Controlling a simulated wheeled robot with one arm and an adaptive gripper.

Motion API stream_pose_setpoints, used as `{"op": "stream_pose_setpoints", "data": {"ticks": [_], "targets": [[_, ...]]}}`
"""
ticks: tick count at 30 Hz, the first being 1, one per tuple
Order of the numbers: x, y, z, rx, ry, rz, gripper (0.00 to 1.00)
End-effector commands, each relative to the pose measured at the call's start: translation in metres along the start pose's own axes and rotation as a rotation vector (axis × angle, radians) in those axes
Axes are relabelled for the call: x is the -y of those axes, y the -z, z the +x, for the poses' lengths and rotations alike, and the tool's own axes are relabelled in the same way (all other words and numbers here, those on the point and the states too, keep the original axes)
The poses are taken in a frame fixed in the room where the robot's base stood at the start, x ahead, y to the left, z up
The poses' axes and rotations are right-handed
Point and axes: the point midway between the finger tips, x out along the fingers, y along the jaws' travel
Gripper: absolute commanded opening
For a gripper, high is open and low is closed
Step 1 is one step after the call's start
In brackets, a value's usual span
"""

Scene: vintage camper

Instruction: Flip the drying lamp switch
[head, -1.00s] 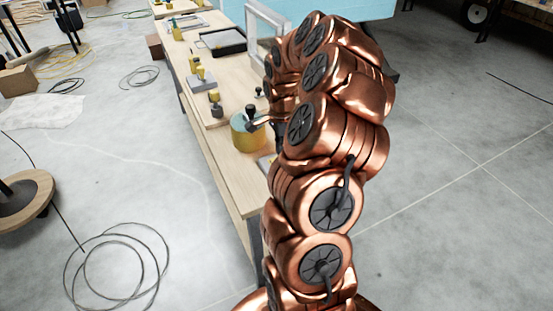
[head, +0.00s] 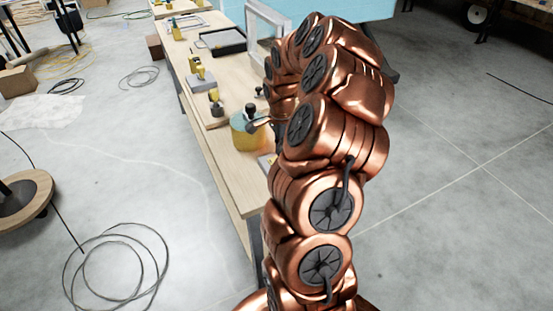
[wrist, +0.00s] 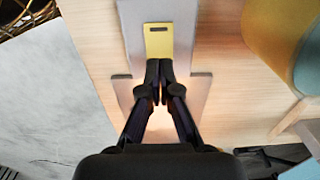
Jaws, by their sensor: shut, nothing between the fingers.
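My gripper (wrist: 159,68) is shut and empty in the wrist view. Its fingertips are at the lower edge of a yellow plate (wrist: 158,42) with a dark slot, which lies on a grey panel (wrist: 134,30) on the wooden bench. I cannot tell whether the tips touch the plate. A wider grey piece (wrist: 198,88) lies under the fingers. I cannot clearly make out which part is the drying lamp switch, or its position. In the head view my copper arm hides the gripper and the bench area by it.
A yellow and teal round can (head: 246,138) stands on the bench (head: 232,180); it also shows close on the right in the wrist view (wrist: 285,35). Several small yellow and grey fixtures and a black tray (head: 222,42) are farther along. Cables (head: 118,268) lie on the floor.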

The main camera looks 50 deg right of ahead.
Motion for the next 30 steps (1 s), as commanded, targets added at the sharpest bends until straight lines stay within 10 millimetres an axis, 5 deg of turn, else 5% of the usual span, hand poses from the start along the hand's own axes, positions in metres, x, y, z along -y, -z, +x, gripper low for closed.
{"op": "stream_pose_setpoints", "data": {"ticks": [30], "targets": [[0.0, 0.0, 0.013, 0.001, 0.0, 0.0, 0.0]]}}
